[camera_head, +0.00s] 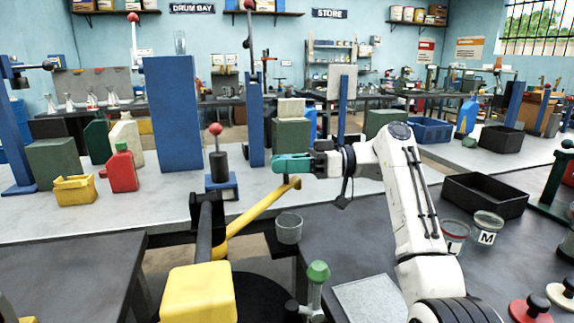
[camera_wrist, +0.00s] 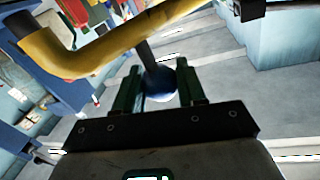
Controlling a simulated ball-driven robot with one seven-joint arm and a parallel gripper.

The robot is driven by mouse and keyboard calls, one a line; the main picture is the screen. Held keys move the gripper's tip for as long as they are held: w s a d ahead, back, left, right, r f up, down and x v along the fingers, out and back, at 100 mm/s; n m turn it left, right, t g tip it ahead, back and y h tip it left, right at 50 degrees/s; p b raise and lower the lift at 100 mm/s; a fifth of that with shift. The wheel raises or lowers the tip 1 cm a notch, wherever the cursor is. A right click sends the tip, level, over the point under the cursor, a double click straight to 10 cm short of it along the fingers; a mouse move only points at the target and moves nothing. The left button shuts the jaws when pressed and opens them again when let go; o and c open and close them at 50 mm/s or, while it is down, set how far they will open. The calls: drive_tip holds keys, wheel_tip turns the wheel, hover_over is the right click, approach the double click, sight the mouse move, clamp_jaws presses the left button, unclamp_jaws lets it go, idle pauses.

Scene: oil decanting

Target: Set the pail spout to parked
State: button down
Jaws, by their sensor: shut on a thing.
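The pail spout is a bent yellow pipe (camera_head: 256,210). In the head view it runs up and to the right from a dark swivel mount, its outer end turned near my gripper. The spout (camera_wrist: 110,45) also crosses the top of the wrist view, bending at the left. My gripper (camera_head: 281,165), with green fingers, is shut on a blue-grey ball knob (camera_wrist: 160,82). The knob sits on a dark rod that meets the yellow pipe. In the head view my fingers hide the knob. I cannot read any parked mark.
A clear cup (camera_head: 289,229) stands just below the spout. A green-knobbed post (camera_head: 318,285) is at the front. A red-knobbed lever (camera_head: 217,160) and a tall blue block (camera_head: 174,112) stand behind. Two jars (camera_head: 487,229) and a black bin (camera_head: 484,196) are at right.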

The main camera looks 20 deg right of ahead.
drive_tip(key=shift+w+r, duration=0.1)
drive_tip(key=shift+r, duration=0.2)
drive_tip(key=c, duration=1)
unclamp_jaws()
drive_tip(key=shift+a, duration=0.1)
drive_tip(key=o, duration=0.3)
drive_tip(key=shift+f, duration=0.15)
drive_tip(key=s+d, duration=0.1)
drive_tip(key=d, duration=0.9)
drive_tip(key=shift+s+d, duration=0.3)
drive_tip(key=shift+s, duration=0.1)
